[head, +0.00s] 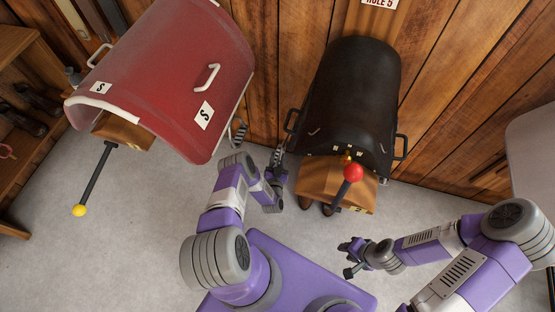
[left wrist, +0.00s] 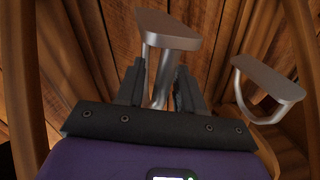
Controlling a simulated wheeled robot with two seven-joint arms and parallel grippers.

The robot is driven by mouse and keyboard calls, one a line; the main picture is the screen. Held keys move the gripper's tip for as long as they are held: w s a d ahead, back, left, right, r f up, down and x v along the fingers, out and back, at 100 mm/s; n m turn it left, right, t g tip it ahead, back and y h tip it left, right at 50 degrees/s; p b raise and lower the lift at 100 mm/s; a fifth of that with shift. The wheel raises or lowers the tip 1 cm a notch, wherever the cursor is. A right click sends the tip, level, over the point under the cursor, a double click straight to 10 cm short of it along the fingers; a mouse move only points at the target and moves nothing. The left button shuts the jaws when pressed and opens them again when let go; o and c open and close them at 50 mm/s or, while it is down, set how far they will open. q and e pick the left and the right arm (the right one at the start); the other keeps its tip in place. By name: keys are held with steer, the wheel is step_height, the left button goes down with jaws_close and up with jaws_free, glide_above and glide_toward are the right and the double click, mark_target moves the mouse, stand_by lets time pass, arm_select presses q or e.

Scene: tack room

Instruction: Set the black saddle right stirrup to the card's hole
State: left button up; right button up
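The black saddle (head: 350,90) sits on a wooden stand (head: 318,182) against the plank wall, with a black handle on each side. A card (head: 378,3) above it reads "HOLE 5", partly cut off by the picture's top edge. My left gripper (head: 279,158) is at the saddle's left side. In the left wrist view, its fingers (left wrist: 160,75) stand apart on either side of a metal stirrup's (left wrist: 167,30) side bar, with a gap showing. A second metal stirrup (left wrist: 265,88) hangs to the right. Strap holes are not readable. My right gripper (head: 354,258) is open and empty over the floor.
A red saddle (head: 180,70) with cards marked "S" stands to the left, with a yellow-knobbed lever (head: 95,177). A red-knobbed lever (head: 353,173) sticks out before the black saddle. Wooden shelves (head: 18,130) are far left. A grey surface (head: 533,140) is at right.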

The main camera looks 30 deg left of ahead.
arm_select(q)
steer(key=shift+c, duration=0.5)
jaws_close()
steer(key=shift+r, duration=0.1)
